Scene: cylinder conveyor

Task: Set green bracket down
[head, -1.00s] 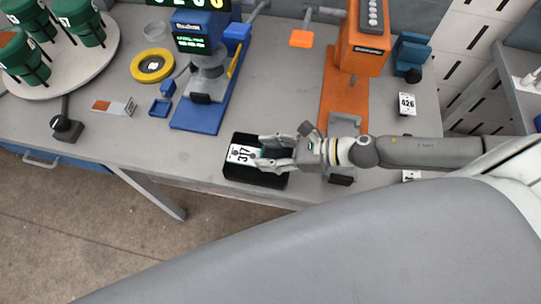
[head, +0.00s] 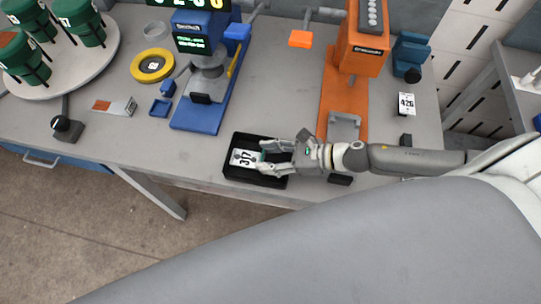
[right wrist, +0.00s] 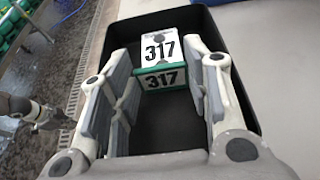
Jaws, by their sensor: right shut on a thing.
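The green bracket (right wrist: 162,79) shows white faces with the number 317 and green edges. In the head view its white label (head: 243,158) shows inside the black tray (head: 232,172) at the bench's front edge. My right gripper (head: 264,159) reaches in from the right, low over the tray. In the right wrist view its two fingers (right wrist: 157,90) stand on either side of the bracket and are shut on it. The bracket is inside the tray walls, at the far end. Whether it touches the floor is unclear.
A blue press (head: 200,100) stands behind the tray, and an orange machine (head: 345,90) stands behind my right arm. A yellow ring (head: 138,67) and a turntable with green containers (head: 75,85) are at the left. The bench between the presses is clear.

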